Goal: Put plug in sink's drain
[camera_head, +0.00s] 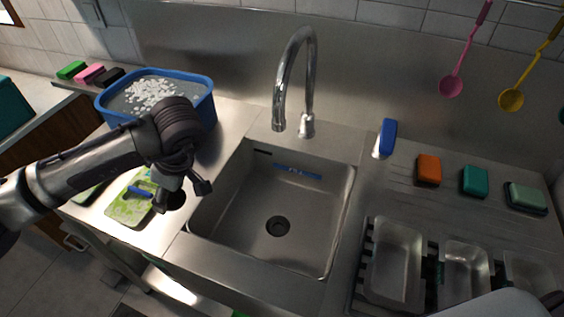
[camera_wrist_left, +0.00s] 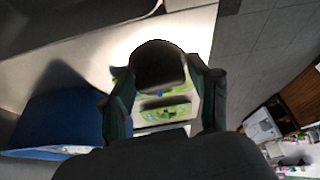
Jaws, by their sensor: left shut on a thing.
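The steel sink (camera_head: 245,205) is in the middle of the head view, empty, with its round dark drain (camera_head: 278,226) open in the floor. My left gripper (camera_head: 187,195) is above the counter just left of the sink. It is shut on a dark round thing, which looks like the plug (camera_head: 176,201). In the left wrist view the dark plug (camera_wrist_left: 160,66) sits between the fingertips of the left gripper (camera_wrist_left: 163,85). Its underside is hidden. My right gripper does not show clearly.
A tall curved faucet (camera_head: 308,85) stands behind the sink. A blue tub (camera_head: 205,103) with white foam stands at the back left. A green patterned board (camera_head: 128,210) lies under my left gripper. Metal trays (camera_head: 378,262) stand right of the sink.

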